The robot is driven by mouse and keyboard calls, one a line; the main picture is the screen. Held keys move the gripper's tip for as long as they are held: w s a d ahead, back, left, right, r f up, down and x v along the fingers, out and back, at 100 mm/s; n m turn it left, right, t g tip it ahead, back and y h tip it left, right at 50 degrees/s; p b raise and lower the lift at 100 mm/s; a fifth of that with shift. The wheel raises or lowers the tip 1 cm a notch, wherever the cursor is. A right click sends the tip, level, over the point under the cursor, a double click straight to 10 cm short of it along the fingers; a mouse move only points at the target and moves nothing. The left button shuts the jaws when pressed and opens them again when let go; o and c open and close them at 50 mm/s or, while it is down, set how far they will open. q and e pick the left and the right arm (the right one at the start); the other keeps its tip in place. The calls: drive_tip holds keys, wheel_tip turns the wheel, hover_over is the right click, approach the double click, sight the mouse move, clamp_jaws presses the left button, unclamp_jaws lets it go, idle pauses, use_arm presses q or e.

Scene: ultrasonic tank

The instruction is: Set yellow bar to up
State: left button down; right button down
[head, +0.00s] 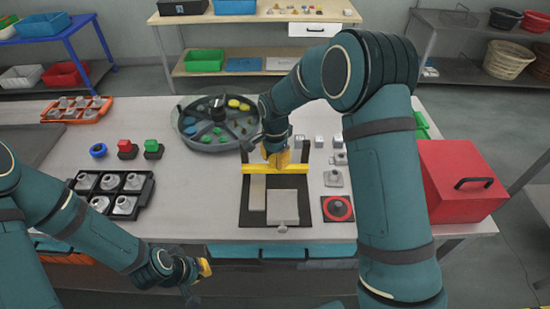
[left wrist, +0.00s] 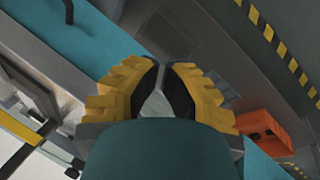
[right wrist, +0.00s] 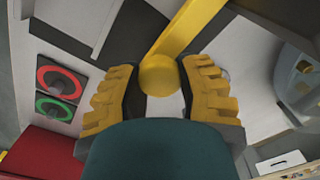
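The yellow bar (head: 270,169) lies level across a black frame (head: 247,217) on the table in the head view. In the right wrist view the bar (right wrist: 190,25) runs up to the right from a round yellow end (right wrist: 158,75). My right gripper (head: 278,158) is at the bar. Its fingers (right wrist: 158,85) stand on both sides of the round end and appear shut on it. My left gripper (head: 202,269) is low in front of the table's front edge, away from the bar. In the left wrist view its fingertips (left wrist: 162,68) nearly meet, with nothing between them.
A round tray (head: 186,143) stands behind the frame. A black rack of grey parts (head: 147,190) is at left. A red box (head: 460,180) and a red-ringed fixture (head: 337,209) are at right. Green and red buttons (head: 153,148) stand at left.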

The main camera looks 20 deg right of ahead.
sight(275, 158)
wheel_tip(275, 158, up, 7)
drive_tip(key=p, duration=0.3)
drive_tip(key=shift+f, duration=0.1)
drive_tip(key=shift+c, duration=2.4)
unclamp_jaws()
drive_tip(key=shift+f, duration=0.1)
wheel_tip(275, 158, up, 12)
drive_tip(key=shift+s, duration=0.1)
